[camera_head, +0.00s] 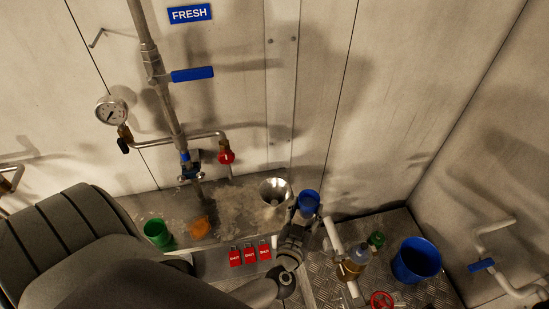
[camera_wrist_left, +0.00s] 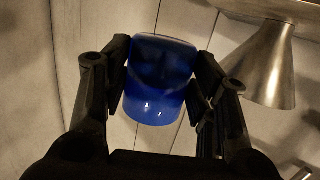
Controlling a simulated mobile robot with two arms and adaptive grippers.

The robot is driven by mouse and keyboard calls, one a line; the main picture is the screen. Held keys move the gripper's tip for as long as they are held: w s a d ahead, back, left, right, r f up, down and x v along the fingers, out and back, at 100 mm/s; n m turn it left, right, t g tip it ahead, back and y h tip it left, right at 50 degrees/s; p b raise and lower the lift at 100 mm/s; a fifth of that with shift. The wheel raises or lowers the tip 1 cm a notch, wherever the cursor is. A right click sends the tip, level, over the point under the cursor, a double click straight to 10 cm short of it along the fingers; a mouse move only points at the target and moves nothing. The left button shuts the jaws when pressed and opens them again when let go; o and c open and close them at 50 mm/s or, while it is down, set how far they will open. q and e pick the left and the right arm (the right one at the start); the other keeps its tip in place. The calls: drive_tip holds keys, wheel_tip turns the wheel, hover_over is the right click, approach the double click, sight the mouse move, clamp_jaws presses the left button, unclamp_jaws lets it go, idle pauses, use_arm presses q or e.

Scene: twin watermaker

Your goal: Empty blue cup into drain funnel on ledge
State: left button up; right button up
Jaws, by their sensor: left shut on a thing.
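The blue cup (camera_head: 309,199) is held in my left gripper (camera_head: 300,212), just right of the drain funnel. In the left wrist view the cup (camera_wrist_left: 160,80) sits between the two dark fingers (camera_wrist_left: 158,90), which press on its sides. I cannot tell its contents. The metal drain funnel (camera_head: 274,191) stands on the ledge (camera_head: 240,199), with its wide mouth up in the head view. The funnel (camera_wrist_left: 268,70) also shows at the right of the left wrist view, apart from the cup. My right gripper does not show.
A green cup (camera_head: 157,233) and an orange thing (camera_head: 200,227) are on the ledge, left of the funnel. Red tags (camera_head: 250,253) hang below the ledge. A blue bucket (camera_head: 416,260) stands at lower right. A pipe with a red valve (camera_head: 226,156) is above the ledge.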

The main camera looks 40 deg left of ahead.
sight(301, 204)
use_arm(q)
drive_tip(key=shift+w+d+f, duration=0.1)
drive_tip(key=shift+d+f, duration=0.25)
drive_tip(key=shift+f, duration=0.2)
drive_tip(key=shift+w+d+f, duration=0.1)
drive_tip(key=shift+d+f, duration=0.2)
drive_tip(key=shift+f, duration=0.2)
drive_tip(key=shift+s+a+r, duration=0.1)
drive_tip(key=shift+a, duration=0.05)
